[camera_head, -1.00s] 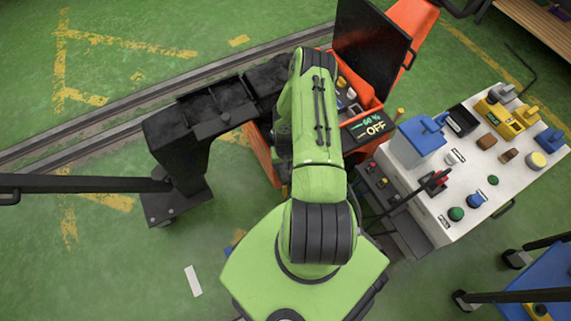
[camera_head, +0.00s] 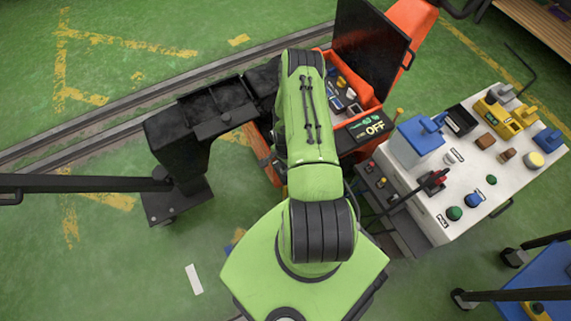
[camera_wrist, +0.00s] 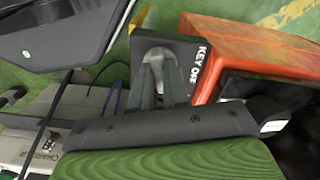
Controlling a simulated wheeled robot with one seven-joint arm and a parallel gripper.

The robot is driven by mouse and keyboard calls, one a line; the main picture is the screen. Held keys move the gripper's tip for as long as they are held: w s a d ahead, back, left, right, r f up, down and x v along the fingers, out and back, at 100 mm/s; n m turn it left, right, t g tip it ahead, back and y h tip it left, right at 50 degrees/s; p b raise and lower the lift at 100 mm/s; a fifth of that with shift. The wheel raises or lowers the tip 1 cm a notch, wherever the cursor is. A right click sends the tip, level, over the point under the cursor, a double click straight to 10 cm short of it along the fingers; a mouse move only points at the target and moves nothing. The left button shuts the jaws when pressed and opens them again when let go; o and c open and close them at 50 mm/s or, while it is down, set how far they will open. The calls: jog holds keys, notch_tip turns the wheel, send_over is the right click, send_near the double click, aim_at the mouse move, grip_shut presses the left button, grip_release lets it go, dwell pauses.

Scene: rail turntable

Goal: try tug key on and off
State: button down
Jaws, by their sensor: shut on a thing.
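In the wrist view, a black panel (camera_wrist: 176,45) carries white lettering that seems to read KEY OFF. My gripper (camera_wrist: 158,72) points at this panel, its two grey fingers close together. It is shut on the grey key (camera_wrist: 153,53), which is mostly hidden between the fingertips. In the head view my green arm hides the gripper and the key.
A white control cart (camera_head: 478,213) with coloured buttons and blue and yellow boxes stands right of the tug. A black cart-like frame (camera_head: 190,140) stands on the left by the rail (camera_head: 90,122). Open green floor (camera_head: 110,270) lies at lower left.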

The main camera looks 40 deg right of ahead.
jog(key=shift+m, duration=1.6)
jog(key=c, duration=1.1)
grip_release()
notch_tip(320, 180, up, 16)
jog(key=p, duration=0.5)
jog(key=shift+f+p, duration=0.15)
jog(key=shift+p, duration=0.2)
